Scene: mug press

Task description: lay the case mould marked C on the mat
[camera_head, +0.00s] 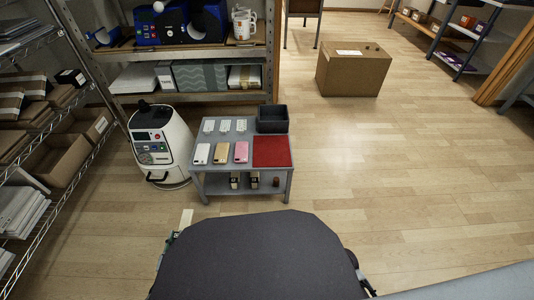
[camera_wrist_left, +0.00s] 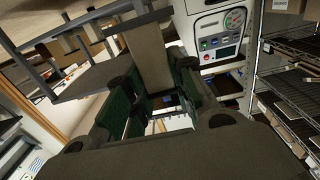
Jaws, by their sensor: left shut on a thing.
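My left gripper (camera_head: 184,232) is low in the head view, left of my dark body and in front of the small grey table. It is shut on a pale flat slab (camera_head: 187,217), apparently a case mould, that sticks up from the fingers. The slab also shows between the fingers in the left wrist view (camera_wrist_left: 150,55); no letter C can be read on it. The red mat (camera_head: 272,151) lies bare on the table's right front part, beyond the gripper. Only a dark sliver at my body's right edge may be my right gripper; its fingers are hidden.
The grey table (camera_head: 207,181) holds a white (camera_head: 202,154), a tan (camera_head: 221,153) and a pink case (camera_head: 241,152), several small white pieces behind, and a dark bin (camera_head: 272,119). A white machine (camera_head: 160,150) stands left of it.

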